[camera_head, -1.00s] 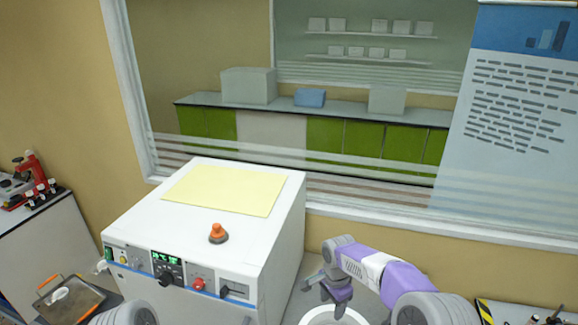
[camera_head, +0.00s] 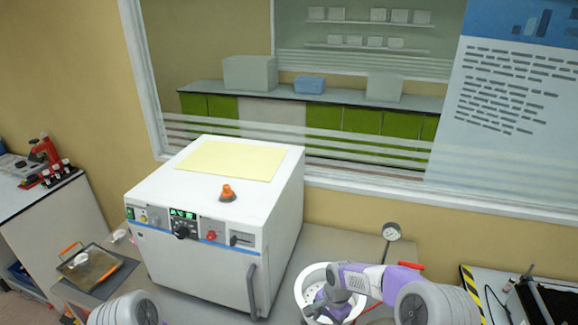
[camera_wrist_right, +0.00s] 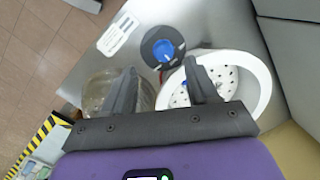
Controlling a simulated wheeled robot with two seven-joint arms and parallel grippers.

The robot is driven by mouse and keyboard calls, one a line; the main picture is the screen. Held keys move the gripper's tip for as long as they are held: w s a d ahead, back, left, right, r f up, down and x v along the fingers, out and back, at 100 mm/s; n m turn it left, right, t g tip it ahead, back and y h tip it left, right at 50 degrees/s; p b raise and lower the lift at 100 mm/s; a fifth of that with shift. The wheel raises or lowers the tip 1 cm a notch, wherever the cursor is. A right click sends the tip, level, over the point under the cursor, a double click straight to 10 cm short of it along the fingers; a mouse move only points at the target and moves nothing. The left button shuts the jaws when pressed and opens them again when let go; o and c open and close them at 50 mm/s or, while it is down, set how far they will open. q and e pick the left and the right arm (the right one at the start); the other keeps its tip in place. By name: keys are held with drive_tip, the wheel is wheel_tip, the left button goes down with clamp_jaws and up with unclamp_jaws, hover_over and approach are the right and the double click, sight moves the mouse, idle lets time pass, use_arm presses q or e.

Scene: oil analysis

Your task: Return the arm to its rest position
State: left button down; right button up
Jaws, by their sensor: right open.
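My right arm comes in from the lower right of the head view, with purple and grey links. Its gripper (camera_head: 330,303) appears over the white round vessel with a perforated inside (camera_head: 304,286). In the right wrist view the two dark fingers (camera_wrist_right: 160,78) stand apart with nothing between them. The vessel (camera_wrist_right: 262,88) lies just beyond and right of the right finger, partly hidden by it. I cannot tell whether they touch. A grey link of my left arm shows at the bottom left of the head view; its gripper is out of view.
A large white machine (camera_head: 215,212) with an orange knob (camera_head: 227,193) stands left of the arm. A round gauge (camera_head: 391,231) stands behind it. The wrist view shows a glass container (camera_wrist_right: 98,92) and a blue-knobbed black disc (camera_wrist_right: 162,46). A metal tray (camera_head: 92,270) lies left.

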drive_tip(key=f, duration=0.1)
drive_tip(key=s+f, duration=0.1)
drive_tip(key=f, duration=0.1)
drive_tip(key=shift+s+a+n, duration=0.2)
drive_tip(key=shift+s+n, duration=0.15)
drive_tip(key=shift+n, duration=0.05)
drive_tip(key=s+f+n+y, duration=0.15)
drive_tip(key=s+f, duration=0.25)
drive_tip(key=s, duration=0.4)
drive_tip(key=s+f+n+t+b, duration=0.1)
drive_tip(key=s+f+n, duration=0.2)
drive_tip(key=s+f, duration=0.35)
drive_tip(key=s+f+n+y, duration=0.1)
drive_tip(key=s+f+n, duration=0.1)
drive_tip(key=s, duration=0.7)
use_arm(q)
wheel_tip(320, 180, down, 16)
drive_tip(key=b, duration=1.5)
drive_tip(key=shift+s, duration=0.3)
use_arm(e)
wheel_tip(320, 180, down, 15)
drive_tip(key=shift+w+a, duration=0.2)
drive_tip(key=shift+a, duration=0.2)
